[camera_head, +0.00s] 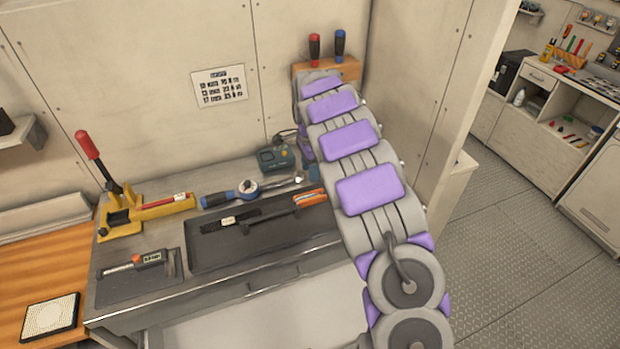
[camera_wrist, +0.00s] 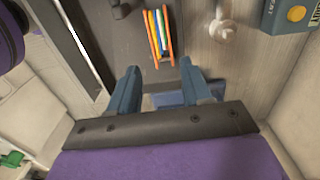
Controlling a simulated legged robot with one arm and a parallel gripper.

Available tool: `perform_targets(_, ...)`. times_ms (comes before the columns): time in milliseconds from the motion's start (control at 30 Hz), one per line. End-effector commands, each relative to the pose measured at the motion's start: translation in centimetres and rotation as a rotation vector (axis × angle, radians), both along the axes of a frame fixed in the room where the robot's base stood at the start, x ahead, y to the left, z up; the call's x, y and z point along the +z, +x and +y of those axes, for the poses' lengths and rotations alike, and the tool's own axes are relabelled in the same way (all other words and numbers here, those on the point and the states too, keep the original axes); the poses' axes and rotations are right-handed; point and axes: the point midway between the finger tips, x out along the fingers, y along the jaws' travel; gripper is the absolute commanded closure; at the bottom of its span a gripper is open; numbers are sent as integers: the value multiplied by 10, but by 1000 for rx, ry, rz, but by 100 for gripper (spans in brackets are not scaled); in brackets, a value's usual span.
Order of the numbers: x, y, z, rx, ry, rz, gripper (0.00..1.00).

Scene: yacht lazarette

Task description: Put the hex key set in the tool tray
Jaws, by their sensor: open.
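The hex key set is a bundle of orange, yellow, green and blue strips in the wrist view (camera_wrist: 159,33). In the head view it shows as an orange piece (camera_head: 310,197) at the back right of the tool tray. The tray (camera_head: 215,260) is black and shallow, on the grey bench. The set appears to lie inside it; how it rests there is hard to tell. My gripper (camera_wrist: 160,88) is open, its two blue-grey fingers apart, with the set beyond the fingertips and not between them.
A black tool (camera_head: 230,220) lies in the tray's left part. Behind the tray are a blue-handled ratchet (camera_head: 247,188) and a teal device (camera_head: 276,158).

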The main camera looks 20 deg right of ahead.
Motion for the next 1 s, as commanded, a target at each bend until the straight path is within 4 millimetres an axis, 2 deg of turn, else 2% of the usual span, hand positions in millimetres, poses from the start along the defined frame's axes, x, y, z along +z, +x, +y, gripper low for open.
perform_targets(100, 12, 1, 0, 0, 1, -2, 52)
perform_targets(267, 15, -1, 0, 4, -1, 0, 52)
perform_targets(367, 24, -11, 1, 30, -13, 5, 52)
perform_targets(467, 41, -29, 3, 88, -35, 14, 52)
perform_targets(700, 88, -100, 15, 296, -66, 49, 52)
perform_targets(867, 110, -153, 30, 454, -63, 69, 52)
perform_targets(1000, 122, -204, 47, 604, -43, 87, 52)
